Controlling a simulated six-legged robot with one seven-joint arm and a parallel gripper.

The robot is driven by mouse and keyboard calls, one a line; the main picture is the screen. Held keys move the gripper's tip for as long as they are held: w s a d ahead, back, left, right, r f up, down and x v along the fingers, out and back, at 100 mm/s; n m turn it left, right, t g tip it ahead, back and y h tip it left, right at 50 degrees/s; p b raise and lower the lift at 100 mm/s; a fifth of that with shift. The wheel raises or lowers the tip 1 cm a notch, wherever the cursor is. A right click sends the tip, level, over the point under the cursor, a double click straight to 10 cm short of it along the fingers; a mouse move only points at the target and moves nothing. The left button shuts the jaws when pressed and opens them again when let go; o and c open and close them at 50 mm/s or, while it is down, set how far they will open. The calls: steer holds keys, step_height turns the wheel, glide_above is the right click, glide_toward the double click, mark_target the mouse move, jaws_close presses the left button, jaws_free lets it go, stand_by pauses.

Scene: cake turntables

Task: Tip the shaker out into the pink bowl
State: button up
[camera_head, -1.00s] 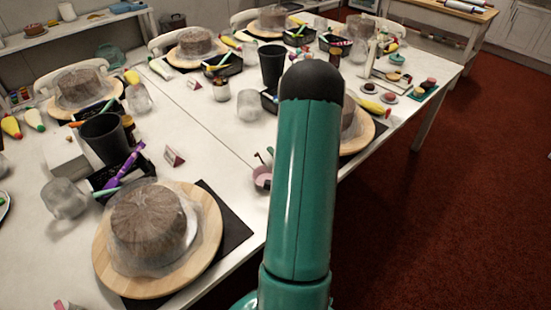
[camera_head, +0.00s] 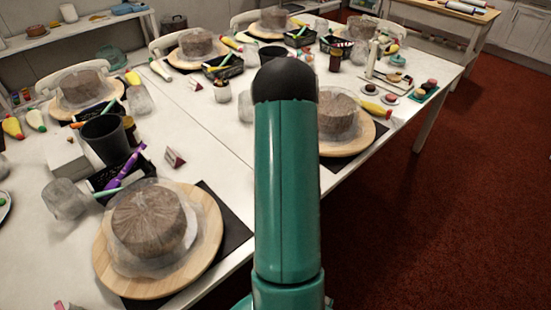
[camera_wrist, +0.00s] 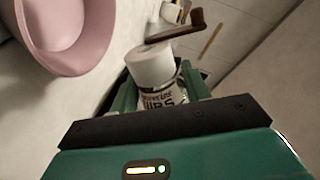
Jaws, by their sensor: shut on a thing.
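The shaker (camera_wrist: 154,66) has a white top and a label with dark letters. My gripper (camera_wrist: 160,95) is shut on it, with a green finger on each side. The white top points up and slightly left in the wrist view; I cannot tell its true tilt. The pink bowl (camera_wrist: 88,52) is at the upper left of the wrist view, cut off by the frame edge, with a gap in the picture between it and the shaker. In the head view my arm hides the gripper, the shaker and the bowl.
A brown-handled item (camera_wrist: 177,27) is just beyond the shaker. On the white table (camera_head: 200,150) are several wrapped cakes on wooden boards, including a near one (camera_head: 147,222), plus a black cup (camera_head: 103,138) and a small card (camera_head: 174,157). Red floor (camera_head: 470,200) is clear at right.

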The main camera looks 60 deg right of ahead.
steer(key=shift+w+a+f, duration=0.25)
steer(key=shift+a, duration=0.15)
steer(key=shift+r, duration=0.1)
